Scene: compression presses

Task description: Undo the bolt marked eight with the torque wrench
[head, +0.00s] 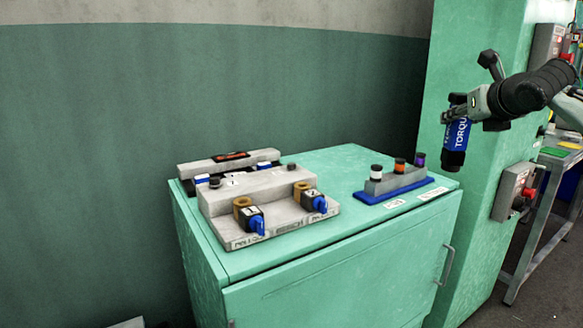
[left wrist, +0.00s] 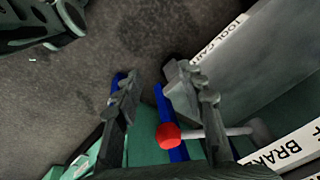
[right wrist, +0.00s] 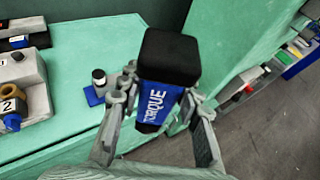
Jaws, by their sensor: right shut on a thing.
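My right gripper (head: 466,108) is shut on the torque wrench (head: 455,143), a blue and black tool lettered "TORQUE". It holds the wrench in the air to the right of the green cabinet's top. In the right wrist view the wrench (right wrist: 160,95) sits between the two fingers. A grey fixture block (head: 270,203) stands on the cabinet, with two brass-coloured cylinders and black-and-blue parts on it. A label reading 2 shows on it in the right wrist view; I cannot make out a bolt marked eight. My left gripper (left wrist: 155,95) is open and empty, outside the head view.
The green cabinet (head: 340,270) bears a blue-based rack (head: 395,190) with black-capped, orange and purple pieces. A tall green column and a red-buttoned box (head: 514,191) are at the right. A red knob (left wrist: 168,136) shows beyond my left fingers.

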